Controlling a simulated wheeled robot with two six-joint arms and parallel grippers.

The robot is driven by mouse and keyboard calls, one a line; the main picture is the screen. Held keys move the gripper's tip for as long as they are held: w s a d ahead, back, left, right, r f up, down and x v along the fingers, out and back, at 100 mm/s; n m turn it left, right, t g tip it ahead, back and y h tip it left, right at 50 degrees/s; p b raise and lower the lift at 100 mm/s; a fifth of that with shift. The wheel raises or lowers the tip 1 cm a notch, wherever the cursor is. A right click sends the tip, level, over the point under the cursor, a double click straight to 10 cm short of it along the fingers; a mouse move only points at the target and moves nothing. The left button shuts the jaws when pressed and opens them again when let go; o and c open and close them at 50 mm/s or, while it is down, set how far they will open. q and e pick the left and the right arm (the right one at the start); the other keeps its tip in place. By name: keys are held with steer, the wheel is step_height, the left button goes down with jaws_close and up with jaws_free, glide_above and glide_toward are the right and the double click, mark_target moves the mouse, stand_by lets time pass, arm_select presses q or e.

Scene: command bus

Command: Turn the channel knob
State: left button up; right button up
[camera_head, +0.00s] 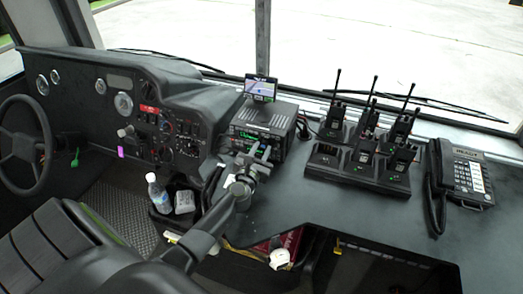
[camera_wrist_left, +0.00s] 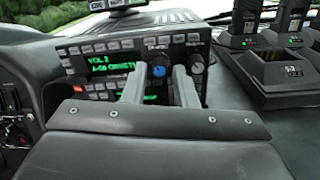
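The radio (camera_head: 262,121) is a dark box with a green-lit display on the dash; it fills the middle of the left wrist view (camera_wrist_left: 88,48). A blue-faced knob (camera_wrist_left: 158,71) and a grey-faced knob (camera_wrist_left: 197,67) sit on its front, right of the display. I cannot read which is the channel knob. My left gripper (camera_head: 260,150) points at the radio's front. Its fingers (camera_wrist_left: 160,77) are apart, with the blue-faced knob seen between them; contact is not clear. The grey-faced knob is just right of the right finger. My right gripper is not in view.
A small screen (camera_head: 261,88) stands on the radio. Handheld radios sit in a charger (camera_head: 357,170) to the right, with a desk phone (camera_head: 465,177) beyond. A steering wheel (camera_head: 22,146) and bottle (camera_head: 157,193) are left. The counter between radio and charger is clear.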

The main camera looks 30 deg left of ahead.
arm_select(q)
steer(key=shift+w+a, duration=0.1)
steer(key=shift+w, duration=0.15)
jaws_close()
